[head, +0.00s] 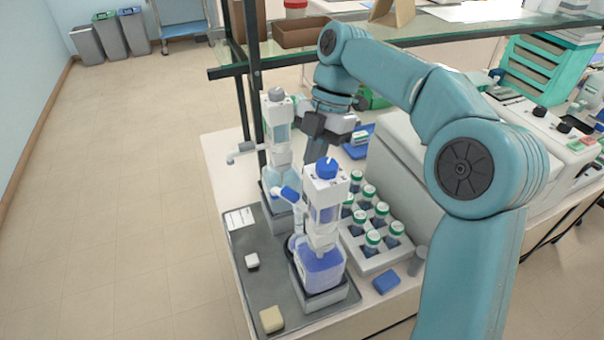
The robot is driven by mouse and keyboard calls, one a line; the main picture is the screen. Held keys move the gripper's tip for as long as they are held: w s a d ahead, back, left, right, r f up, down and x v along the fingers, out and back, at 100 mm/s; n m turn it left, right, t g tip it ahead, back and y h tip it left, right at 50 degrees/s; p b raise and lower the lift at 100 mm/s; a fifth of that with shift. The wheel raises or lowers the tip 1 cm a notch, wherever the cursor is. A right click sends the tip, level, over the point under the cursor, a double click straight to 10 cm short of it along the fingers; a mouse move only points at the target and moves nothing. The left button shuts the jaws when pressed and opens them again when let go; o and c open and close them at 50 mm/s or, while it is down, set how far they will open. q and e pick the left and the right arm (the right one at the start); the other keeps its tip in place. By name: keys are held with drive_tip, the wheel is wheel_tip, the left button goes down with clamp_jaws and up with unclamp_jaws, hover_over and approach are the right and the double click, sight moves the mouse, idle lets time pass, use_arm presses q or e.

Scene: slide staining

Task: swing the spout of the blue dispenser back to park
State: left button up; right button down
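The blue dispenser (325,205) stands upright at the front of the bench, with a blue knob on top and a bottle of blue liquid (320,268) below. My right gripper (316,128) is behind and above the blue dispenser, beside the grey-topped dispenser, apart from the spout. Its dark fingers point down toward the bench; their gap cannot be made out. My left gripper is out of view.
A second dispenser (277,125) with a pale bottle and a white spout pointing left stands behind. A white rack (365,260) of green-capped bottles is close on the right. A dark tray (262,285) holds a white block and a yellowish block. A glass shelf (440,45) hangs above.

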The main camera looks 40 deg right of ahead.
sight(292, 201)
drive_tip(key=a, duration=0.2)
drive_tip(key=s+a, duration=0.1)
drive_tip(key=shift+a+r, duration=0.2)
drive_tip(key=shift+a, duration=0.15)
idle(0.3)
drive_tip(key=shift+w, duration=0.1)
drive_tip(key=shift+a, duration=0.25)
